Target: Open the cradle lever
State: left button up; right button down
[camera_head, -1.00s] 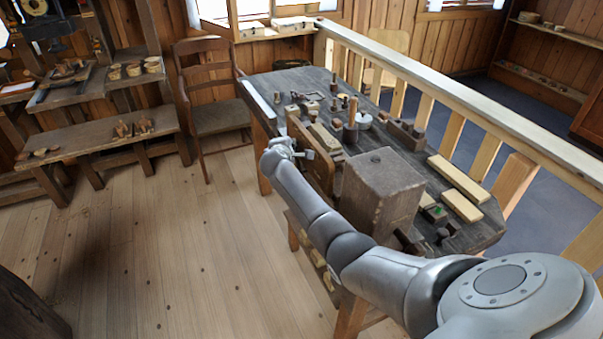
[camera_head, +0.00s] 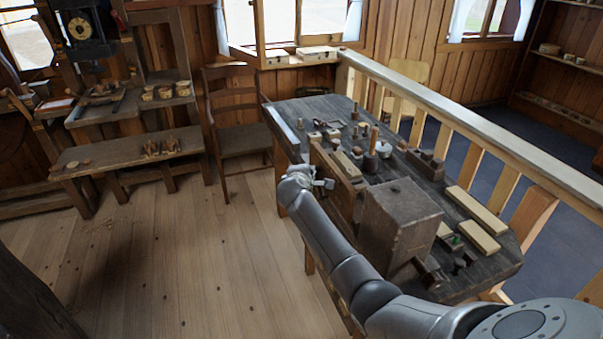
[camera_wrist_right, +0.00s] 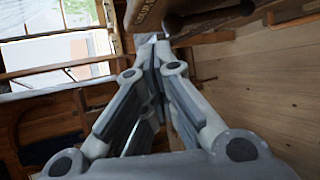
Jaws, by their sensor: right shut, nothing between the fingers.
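My right gripper (camera_head: 325,184) is at the left side of the dark workbench (camera_head: 480,265), close beside an upright brown wooden board (camera_head: 333,178). In the right wrist view its fingers (camera_wrist_right: 152,45) come together with nothing between them. A dark wooden part with a rounded end (camera_wrist_right: 174,24) is just beyond the fingertips; I cannot tell whether they touch. I cannot make out for certain which part is the cradle lever; the board and my arm may hide it. My left gripper is not in view.
A large brown wooden block (camera_head: 398,222) stands on the bench beside my right arm. Pale wooden strips (camera_head: 476,209) and several small turned pieces lie behind it. A wooden railing (camera_head: 470,120) runs along the far side. The floor at left (camera_head: 180,260) is clear.

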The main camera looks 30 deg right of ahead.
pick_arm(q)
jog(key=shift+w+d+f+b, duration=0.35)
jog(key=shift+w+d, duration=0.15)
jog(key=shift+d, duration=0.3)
pick_arm(e)
jog(key=r+v, duration=0.1)
jog(key=v, duration=0.5)
jog(key=shift+w, duration=0.3)
jog(key=shift+r, duration=0.1)
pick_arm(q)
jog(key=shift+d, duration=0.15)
